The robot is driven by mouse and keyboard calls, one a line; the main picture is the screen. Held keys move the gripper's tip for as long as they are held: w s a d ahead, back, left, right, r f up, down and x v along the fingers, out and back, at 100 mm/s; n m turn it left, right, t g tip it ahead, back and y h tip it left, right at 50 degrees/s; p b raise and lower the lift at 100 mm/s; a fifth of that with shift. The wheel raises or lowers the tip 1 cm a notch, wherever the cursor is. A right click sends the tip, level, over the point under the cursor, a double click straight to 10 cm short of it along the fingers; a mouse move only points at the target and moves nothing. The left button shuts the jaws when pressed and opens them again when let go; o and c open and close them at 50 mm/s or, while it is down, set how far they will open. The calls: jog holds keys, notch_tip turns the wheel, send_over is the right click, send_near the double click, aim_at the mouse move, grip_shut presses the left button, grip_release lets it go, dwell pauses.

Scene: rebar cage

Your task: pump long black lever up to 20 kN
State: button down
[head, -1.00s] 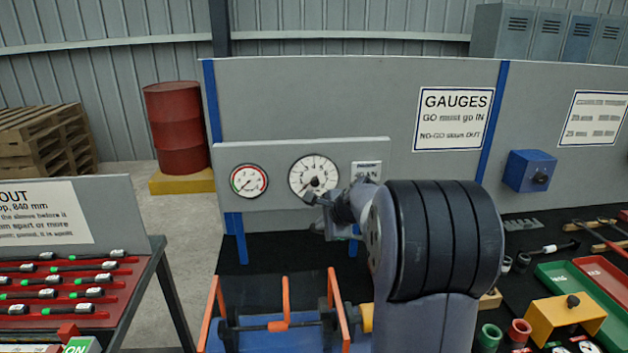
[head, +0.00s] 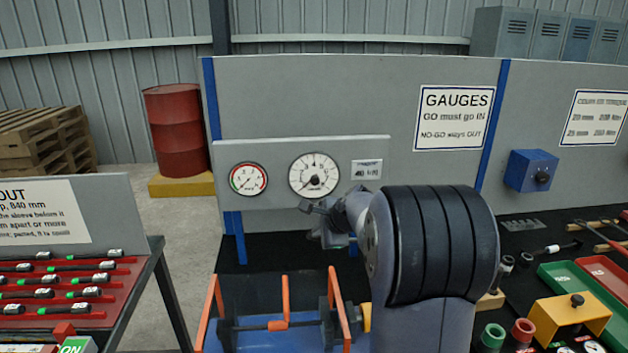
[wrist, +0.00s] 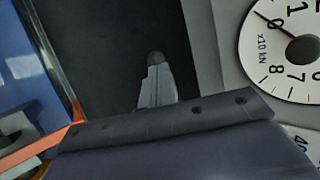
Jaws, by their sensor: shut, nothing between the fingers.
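My gripper (head: 310,207) is in front of the panel, just below the large white gauge (head: 314,176). In the wrist view, its grey fingers (wrist: 155,80) are together with nothing between them, over a dark surface. The large gauge also shows at the right of the wrist view (wrist: 301,48), marked x10 kN, with its needle near the start of the scale. A small label or readout (head: 367,169) sits right of the gauge; its text is too small to read surely. I cannot make out the long black lever; my arm hides part of the area.
A smaller gauge (head: 249,179) is on the same panel. Below is a blue rig with orange bars (head: 285,300) and a dark rod (head: 250,327). A red rack (head: 70,300) stands at left; a yellow block (head: 567,318) and green tray (head: 585,283) lie at right.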

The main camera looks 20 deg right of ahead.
jog(key=shift+a+f+b, duration=0.15)
jog(key=shift+f+b, duration=0.35)
jog(key=shift+f, duration=0.15)
jog(key=shift+a+f+b, duration=0.1)
jog(key=shift+f+b, duration=0.45)
jog(key=shift+f, duration=0.25)
jog(key=shift+f+b, duration=0.55)
jog(key=shift+f, duration=0.05)
